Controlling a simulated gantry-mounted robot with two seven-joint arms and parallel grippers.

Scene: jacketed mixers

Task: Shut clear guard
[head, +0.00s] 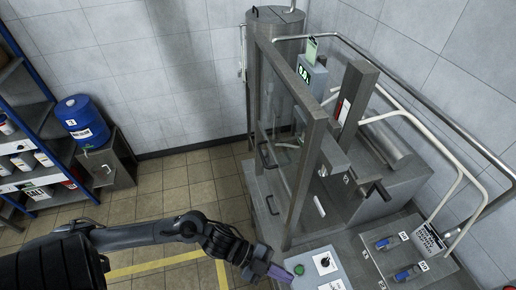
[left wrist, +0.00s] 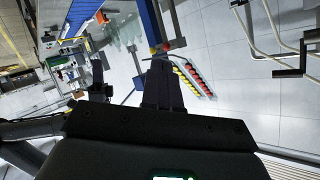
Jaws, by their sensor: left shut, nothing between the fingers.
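The clear guard (head: 283,104) is a see-through panel in a grey steel frame, upright at the left front of the mixer machine in the head view. My left gripper (head: 279,272) is shut and empty, low in front of the machine, by the left edge of a control panel (head: 318,268) and apart from the guard. It also shows in the left wrist view (left wrist: 162,58). My right gripper is not in view.
A steel tank (head: 275,22) stands behind the guard. Curved rails (head: 430,115) run along the right. A panel with blue-handled parts (head: 405,257) is at the lower right. A blue drum (head: 82,122) and blue shelving stand left. The tiled floor between is clear.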

